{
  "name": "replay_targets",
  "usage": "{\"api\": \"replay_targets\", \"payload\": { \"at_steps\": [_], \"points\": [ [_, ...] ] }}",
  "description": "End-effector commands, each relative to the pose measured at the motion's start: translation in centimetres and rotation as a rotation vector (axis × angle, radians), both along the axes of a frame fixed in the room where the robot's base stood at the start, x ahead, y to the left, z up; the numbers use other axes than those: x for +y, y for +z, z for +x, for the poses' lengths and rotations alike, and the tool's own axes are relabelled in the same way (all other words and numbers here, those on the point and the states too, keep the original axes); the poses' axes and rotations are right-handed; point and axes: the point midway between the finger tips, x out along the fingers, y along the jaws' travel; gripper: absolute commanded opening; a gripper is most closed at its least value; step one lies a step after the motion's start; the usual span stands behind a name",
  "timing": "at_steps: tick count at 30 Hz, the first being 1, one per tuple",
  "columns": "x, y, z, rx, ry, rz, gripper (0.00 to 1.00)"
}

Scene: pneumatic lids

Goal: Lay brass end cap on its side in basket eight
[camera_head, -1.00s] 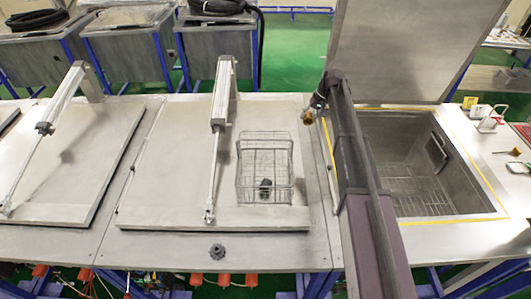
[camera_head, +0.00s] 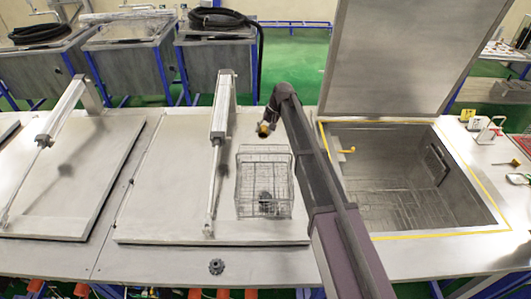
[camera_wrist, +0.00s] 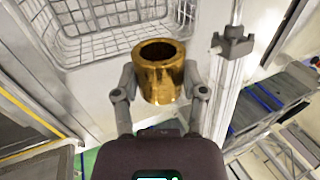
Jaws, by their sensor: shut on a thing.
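The brass end cap (camera_wrist: 158,80) is a gold, hollow cylinder, and its open end shows in the wrist view. My gripper (camera_wrist: 160,88) is shut on it, with one finger on each side. In the head view my gripper (camera_head: 263,131) holds the brass end cap (camera_head: 264,129) in the air near the far edge of the wire basket (camera_head: 250,165). The basket stands on the closed middle lid and has a dark object (camera_head: 266,200) inside. It also shows at the top of the wrist view (camera_wrist: 62,48). I cannot read a number on the basket.
An open tank (camera_head: 400,190) with a raised lid (camera_head: 395,55) lies to the right. A pneumatic cylinder (camera_head: 219,130) on the middle lid (camera_head: 165,190) runs left of the basket. A dark knob-like part (camera_head: 216,267) lies on the front edge.

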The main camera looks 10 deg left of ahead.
Motion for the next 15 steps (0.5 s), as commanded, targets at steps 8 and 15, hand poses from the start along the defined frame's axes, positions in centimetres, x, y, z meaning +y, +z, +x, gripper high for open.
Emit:
{"api": "replay_targets", "payload": {
  "at_steps": [8, 15],
  "points": [
    [-0.3, -3.5, 0.1, -0.001, -0.001, -0.001, 0.0],
    [-0.3, -5.9, 0.1, -0.001, -0.001, -0.001, 0.0]
  ]
}}
